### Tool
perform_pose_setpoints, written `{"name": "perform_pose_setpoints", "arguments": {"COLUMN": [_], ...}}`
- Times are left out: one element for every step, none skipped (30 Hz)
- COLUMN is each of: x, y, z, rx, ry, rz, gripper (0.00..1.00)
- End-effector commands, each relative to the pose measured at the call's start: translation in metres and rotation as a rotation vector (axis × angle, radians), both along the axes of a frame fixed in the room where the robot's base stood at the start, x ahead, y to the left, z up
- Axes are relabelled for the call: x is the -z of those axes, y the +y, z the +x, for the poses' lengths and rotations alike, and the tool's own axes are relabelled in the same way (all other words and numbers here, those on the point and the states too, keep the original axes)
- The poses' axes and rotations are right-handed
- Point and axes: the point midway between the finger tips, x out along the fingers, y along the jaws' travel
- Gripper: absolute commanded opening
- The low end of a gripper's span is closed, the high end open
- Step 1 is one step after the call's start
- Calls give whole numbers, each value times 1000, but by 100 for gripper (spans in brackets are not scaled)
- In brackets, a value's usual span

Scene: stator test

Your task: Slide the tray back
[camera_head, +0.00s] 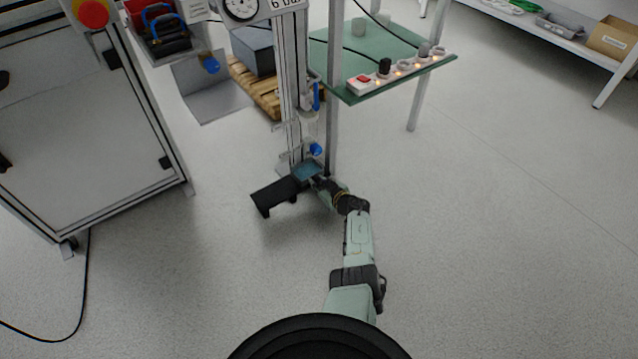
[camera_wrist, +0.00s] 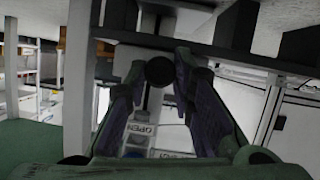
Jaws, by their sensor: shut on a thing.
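A small dark tray with a blue-grey floor (camera_head: 306,170) sits low at the foot of the metal test stand in the head view. A black flat piece (camera_head: 275,196) extends from it to the lower left. My gripper (camera_head: 317,181) is at the tray's near right side. In the wrist view my two fingers (camera_wrist: 160,75) stand on either side of a round black knob (camera_wrist: 160,71), below a dark horizontal bar (camera_wrist: 205,52). My gripper is shut on this knob, which seems to belong to the tray. The exact contact is hard to make out.
The metal stand (camera_head: 290,80) with a dial gauge (camera_head: 240,8) rises behind the tray. A green glass table (camera_head: 400,85) carries a power strip (camera_head: 400,68); its leg (camera_head: 333,120) is close to my gripper. A framed cabinet (camera_head: 85,130) stands left. The floor in front is clear.

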Motion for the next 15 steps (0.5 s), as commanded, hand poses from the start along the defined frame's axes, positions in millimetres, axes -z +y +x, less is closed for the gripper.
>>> {"name": "perform_pose_setpoints", "arguments": {"x": [0, 0, 0, 0, 0, 0, 0, 0, 0, -1, -1, -3, -4, -4, -6], "y": [0, 0, 0, 0, 0, 0, 0, 0, 1, 2, 4, 8, 11, 16, 23], "z": [0, 0, 0, 0, 0, 0, 0, 0, -1, -1, -2, -5, -8, -11, -16], "rx": [-1, -1, -1, -1, -1, -1, -1, -1, -1, -1, -2, -3, -4, -4, -5], "ry": [0, 0, 0, 0, 0, 0, 0, 0, 0, 0, 1, 1, 1, 2, 3], "rz": [0, 0, 0, 0, 0, 0, 0, 0, 0, 0, 0, 1, 1, 2, 3], "gripper": [0, 0, 0, 0, 0, 0, 0, 0, 0, 0, 0, 0, 0, 0, 0]}}
